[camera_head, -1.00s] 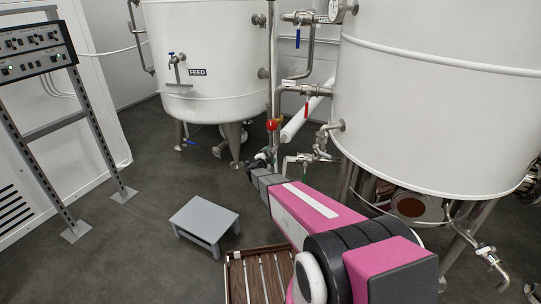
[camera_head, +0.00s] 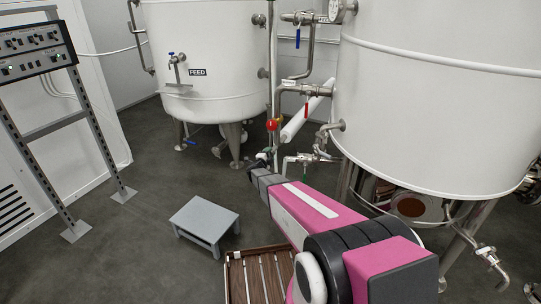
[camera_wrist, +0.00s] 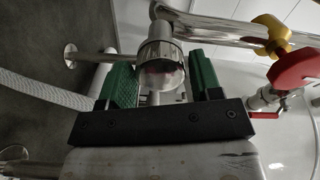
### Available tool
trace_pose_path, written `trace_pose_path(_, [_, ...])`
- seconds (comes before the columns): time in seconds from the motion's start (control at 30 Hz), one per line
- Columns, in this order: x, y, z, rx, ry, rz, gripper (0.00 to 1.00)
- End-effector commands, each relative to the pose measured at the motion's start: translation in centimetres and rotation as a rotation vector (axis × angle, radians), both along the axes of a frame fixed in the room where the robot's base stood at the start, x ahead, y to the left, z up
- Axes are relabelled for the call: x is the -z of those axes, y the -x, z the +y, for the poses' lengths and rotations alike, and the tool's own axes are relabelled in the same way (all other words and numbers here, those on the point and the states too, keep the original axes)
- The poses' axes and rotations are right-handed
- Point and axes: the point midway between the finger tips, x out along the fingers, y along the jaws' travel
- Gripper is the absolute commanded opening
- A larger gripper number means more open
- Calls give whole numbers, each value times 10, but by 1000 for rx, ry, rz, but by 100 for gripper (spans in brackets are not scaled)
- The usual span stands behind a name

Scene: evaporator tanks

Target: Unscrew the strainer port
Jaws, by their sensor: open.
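The strainer port (camera_wrist: 160,58) is a short metal cylinder with a ringed end, hanging below a bent steel pipe in the wrist view. My gripper (camera_wrist: 162,80) is open, with one green-padded finger on each side of the cylinder. A narrow gap shows on the left; on the right the finger stands a little apart. I cannot tell whether either pad touches it. In the head view my gripper (camera_head: 262,160) is small beside the piping between the two tanks, and the port is too small to make out there.
A white braided hose (camera_wrist: 40,90) runs at left. The white feed tank (camera_head: 205,60), large right tank (camera_head: 440,100) and grey step (camera_head: 204,222) stand around.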

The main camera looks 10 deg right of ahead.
Motion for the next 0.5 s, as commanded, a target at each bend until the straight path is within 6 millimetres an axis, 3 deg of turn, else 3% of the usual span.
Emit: trace_pose_path(0.5, [0, 0, 0, 0, -311, -226, 59])
